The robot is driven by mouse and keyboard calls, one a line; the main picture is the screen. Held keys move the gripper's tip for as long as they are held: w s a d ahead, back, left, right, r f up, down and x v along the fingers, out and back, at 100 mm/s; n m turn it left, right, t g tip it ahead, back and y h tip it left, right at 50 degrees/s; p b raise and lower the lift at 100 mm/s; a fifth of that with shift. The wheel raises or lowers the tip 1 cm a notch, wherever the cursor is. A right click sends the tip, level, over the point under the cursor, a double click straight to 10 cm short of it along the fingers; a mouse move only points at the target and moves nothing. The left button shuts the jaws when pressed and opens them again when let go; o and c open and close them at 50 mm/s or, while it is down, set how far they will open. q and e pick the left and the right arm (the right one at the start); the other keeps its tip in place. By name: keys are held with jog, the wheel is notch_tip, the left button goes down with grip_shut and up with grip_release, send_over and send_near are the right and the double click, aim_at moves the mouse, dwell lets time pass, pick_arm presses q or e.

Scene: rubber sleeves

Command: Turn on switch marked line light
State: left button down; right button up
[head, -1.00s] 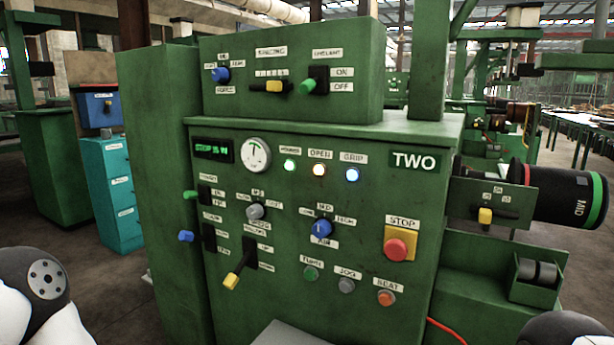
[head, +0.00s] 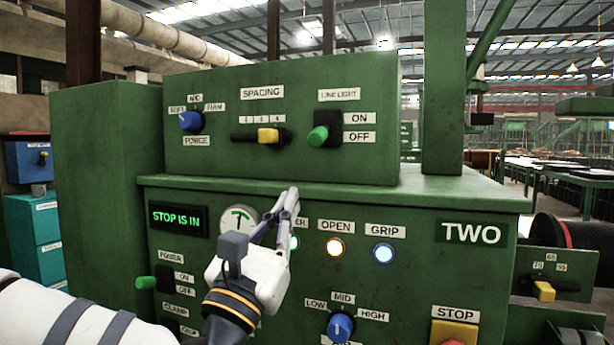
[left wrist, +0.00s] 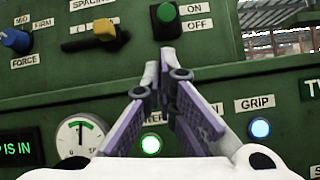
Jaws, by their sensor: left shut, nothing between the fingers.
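The line light switch is a black plate with a green lever (head: 318,137) on the upper green box. Its label reads LINE LIGHT, with ON above OFF at its right, and the lever points down beside OFF. The green lever also shows in the left wrist view (left wrist: 166,13), at the top. My left gripper (head: 291,192) is shut and empty, below and left of the switch, pointing up in front of the gauge and the panel's upper edge. My right gripper is not in view.
Left of the switch are a yellow spacing slider (head: 268,135) and a blue force knob (head: 191,121). A green ledge (head: 400,190) juts out below the upper box. The lower panel holds lit lamps, a gauge (head: 238,222) and a stop button (head: 454,342).

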aim_at(309, 188)
pick_arm(q)
jog(key=shift+s+d, duration=0.15)
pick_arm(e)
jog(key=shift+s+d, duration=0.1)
pick_arm(q)
jog(key=p+x, duration=0.1)
jog(key=x, duration=0.9)
jog(key=shift+f, duration=0.1)
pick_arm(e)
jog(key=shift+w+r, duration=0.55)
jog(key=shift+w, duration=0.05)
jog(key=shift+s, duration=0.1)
